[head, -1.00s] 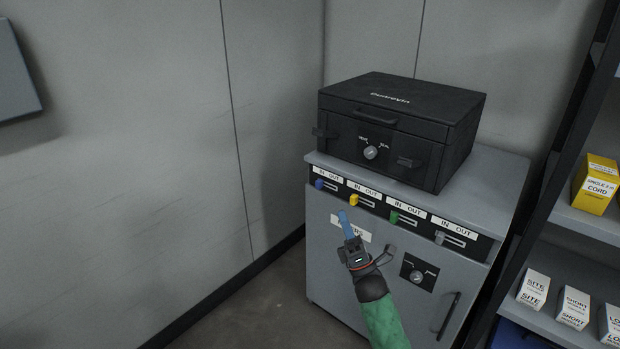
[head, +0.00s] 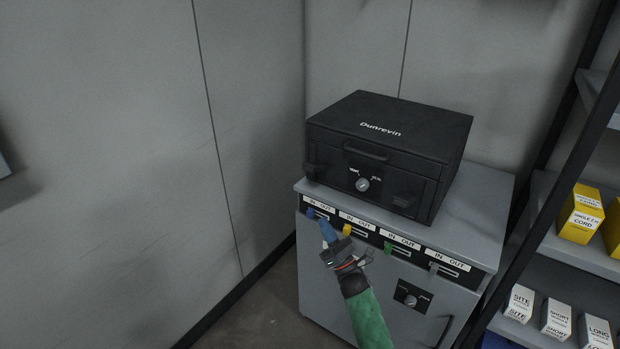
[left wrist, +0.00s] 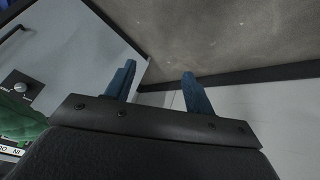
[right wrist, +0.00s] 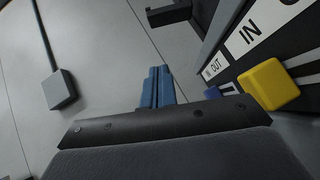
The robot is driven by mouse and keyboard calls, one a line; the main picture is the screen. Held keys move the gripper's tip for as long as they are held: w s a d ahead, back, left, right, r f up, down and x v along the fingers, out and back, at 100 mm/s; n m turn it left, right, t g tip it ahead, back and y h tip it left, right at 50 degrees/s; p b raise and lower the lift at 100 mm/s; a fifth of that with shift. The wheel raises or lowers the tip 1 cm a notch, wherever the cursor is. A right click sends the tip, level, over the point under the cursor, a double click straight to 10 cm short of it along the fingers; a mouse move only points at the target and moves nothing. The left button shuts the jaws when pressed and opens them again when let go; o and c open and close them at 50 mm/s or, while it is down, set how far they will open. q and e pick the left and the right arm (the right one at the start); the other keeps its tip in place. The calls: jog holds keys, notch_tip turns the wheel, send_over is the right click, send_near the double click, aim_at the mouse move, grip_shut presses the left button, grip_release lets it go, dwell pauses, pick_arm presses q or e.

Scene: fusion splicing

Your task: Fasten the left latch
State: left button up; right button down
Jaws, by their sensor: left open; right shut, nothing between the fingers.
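The black case (head: 388,128) stands closed on the grey cabinet. Its left latch (head: 311,171) is a dark block at the left of its front face; its exact setting is hard to read. A dark block at the top of the right wrist view (right wrist: 168,15) looks like this latch. The right latch (head: 404,202) is on the same face. My right gripper (head: 326,231) is shut and empty, below the left latch and in front of the cabinet's slider row; its blue fingers are together in the right wrist view (right wrist: 158,87). My left gripper (left wrist: 158,90) is open and empty, outside the head view.
The cabinet (head: 480,215) has a blue slider (head: 311,212), a yellow slider (head: 346,229) and others under IN/OUT labels. A dial (head: 362,184) sits between the latches. A shelf with boxes (head: 581,213) stands at right. Open floor and wall lie left.

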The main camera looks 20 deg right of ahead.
aim_at(316, 167)
pick_arm(q)
jog(key=shift+r, duration=0.1)
jog(key=s+a+r+p, duration=0.1)
jog(key=r+p, duration=0.1)
jog(key=r, duration=0.4)
jog(key=s+a+r+g+p, duration=0.1)
jog(key=a+r+p, duration=0.1)
jog(key=r, duration=0.4)
jog(key=shift+a+r+g+y, duration=0.3)
jog(key=shift+r+y, duration=0.05)
jog(key=shift+y, duration=0.05)
pick_arm(e)
jog(key=s+d+r+x, duration=0.1)
jog(key=x, duration=1.2)
jog(key=shift+d+r, duration=0.35)
pick_arm(q)
jog(key=shift+s+r+p, duration=0.1)
jog(key=shift+s+p, duration=0.05)
jog(key=shift+p, duration=0.15)
pick_arm(e)
jog(key=shift+s+r+h, duration=0.1)
jog(key=shift+s+h, duration=0.05)
jog(key=shift+h, duration=0.15)
